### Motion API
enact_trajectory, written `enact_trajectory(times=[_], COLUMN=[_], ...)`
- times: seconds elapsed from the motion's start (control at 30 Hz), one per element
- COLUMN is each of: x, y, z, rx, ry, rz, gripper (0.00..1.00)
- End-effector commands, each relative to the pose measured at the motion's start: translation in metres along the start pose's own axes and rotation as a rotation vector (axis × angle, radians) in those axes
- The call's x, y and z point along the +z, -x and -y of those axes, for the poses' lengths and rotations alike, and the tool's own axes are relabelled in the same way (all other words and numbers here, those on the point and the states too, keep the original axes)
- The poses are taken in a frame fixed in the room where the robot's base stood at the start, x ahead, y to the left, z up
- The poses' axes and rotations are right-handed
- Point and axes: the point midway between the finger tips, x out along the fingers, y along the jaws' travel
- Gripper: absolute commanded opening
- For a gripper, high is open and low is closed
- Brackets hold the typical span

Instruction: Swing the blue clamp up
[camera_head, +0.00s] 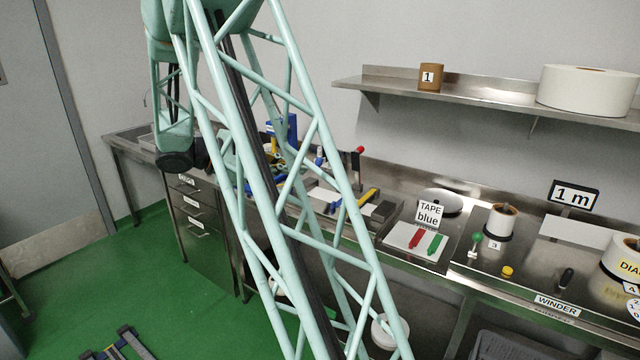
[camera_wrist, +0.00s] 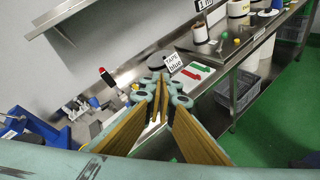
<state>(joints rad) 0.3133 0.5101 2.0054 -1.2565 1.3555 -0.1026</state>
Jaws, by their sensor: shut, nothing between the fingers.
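A blue device (camera_head: 285,128) stands at the back of the steel bench in the head view, partly behind my arm's lattice. A blue body also shows at the left edge of the wrist view (camera_wrist: 30,125), cut off by the frame. I cannot tell which blue part is the clamp, or its angle. My gripper (camera_wrist: 163,82) has mint fingers with wood-coloured pads. Its fingertips are together and empty, in front of the bench in the wrist view. The blue body is to their left, apart from them. My gripper is not clearly visible in the head view.
A red-knobbed lever (camera_wrist: 105,77) rises left of my fingertips. A "TAPE blue" sign (camera_head: 430,213) stands by a white plate with red and green strips. A steel shelf (camera_head: 490,98) runs along the wall above.

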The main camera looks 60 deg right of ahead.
Motion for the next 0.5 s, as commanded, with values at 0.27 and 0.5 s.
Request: enact_trajectory(times=[0.27,0.5], x=[-0.032,-0.063], y=[-0.034,-0.061], z=[-0.032,-0.056], rx=[0.070,0.134], ry=[0.080,0.147], rz=[0.083,0.146], gripper=[0.00,0.00])
